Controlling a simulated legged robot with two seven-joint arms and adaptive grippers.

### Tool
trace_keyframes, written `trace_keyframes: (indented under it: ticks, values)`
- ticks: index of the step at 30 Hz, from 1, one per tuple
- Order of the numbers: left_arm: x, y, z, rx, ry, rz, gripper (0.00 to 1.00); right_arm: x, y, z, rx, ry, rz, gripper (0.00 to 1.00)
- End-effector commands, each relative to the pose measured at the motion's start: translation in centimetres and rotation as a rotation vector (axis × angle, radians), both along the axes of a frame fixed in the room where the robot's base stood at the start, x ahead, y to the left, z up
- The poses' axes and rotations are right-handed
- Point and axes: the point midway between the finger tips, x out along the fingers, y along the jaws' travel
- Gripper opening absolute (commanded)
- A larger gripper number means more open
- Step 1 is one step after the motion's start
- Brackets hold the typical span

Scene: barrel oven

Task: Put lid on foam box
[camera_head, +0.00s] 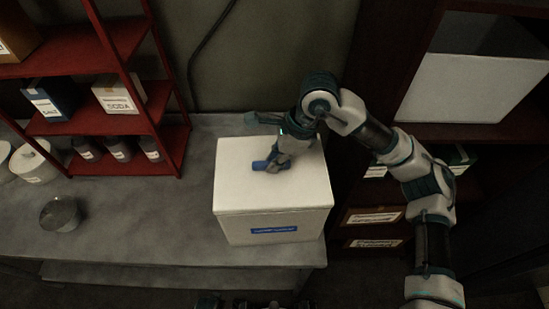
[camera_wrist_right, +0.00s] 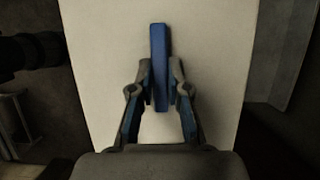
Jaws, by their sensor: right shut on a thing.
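The white foam box (camera_head: 262,228) stands on the grey counter, with a blue label on its front. The white lid (camera_head: 238,178) lies over the box top, and its edges look in line with the box walls. My right gripper (camera_head: 272,165) is above the middle of the lid, shut on the blue handle (camera_head: 260,165). In the right wrist view the blue handle (camera_wrist_right: 159,65) sits between the two fingers (camera_wrist_right: 160,90), with the pale lid (camera_wrist_right: 215,60) filling the ground behind it. Whether a thin gap remains under the lid cannot be told. My left gripper is not in view.
A red shelf (camera_head: 120,125) with boxes and jars stands on the counter's left. A round metal container (camera_head: 60,214) and white canisters (camera_head: 34,162) are at the left. A dark cabinet (camera_head: 350,200) borders the box's right.

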Motion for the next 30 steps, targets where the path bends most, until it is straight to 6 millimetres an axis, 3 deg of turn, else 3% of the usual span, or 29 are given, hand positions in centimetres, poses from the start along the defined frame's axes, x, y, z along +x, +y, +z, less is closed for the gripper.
trace_keyframes:
  ticks: [11, 12, 15, 21, 24, 30]
  values:
    - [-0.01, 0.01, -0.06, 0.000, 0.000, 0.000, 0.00, 0.00, -0.01, -0.06, 0.000, 0.000, 0.000, 0.00]
    - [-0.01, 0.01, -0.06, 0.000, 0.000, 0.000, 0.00, 0.00, 0.00, -0.07, 0.000, 0.000, 0.000, 0.26]
    - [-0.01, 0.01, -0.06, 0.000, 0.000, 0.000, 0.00, 0.01, 0.00, -0.07, 0.000, 0.000, 0.000, 0.45]
    - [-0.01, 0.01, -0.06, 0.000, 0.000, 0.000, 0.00, 0.01, -0.01, -0.08, 0.000, 0.000, 0.000, 0.45]
    - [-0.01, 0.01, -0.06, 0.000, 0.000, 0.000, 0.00, 0.01, -0.01, -0.09, 0.000, 0.000, 0.000, 0.70]
    - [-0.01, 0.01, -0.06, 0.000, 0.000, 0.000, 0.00, 0.01, -0.01, -0.09, 0.000, 0.000, 0.000, 0.70]
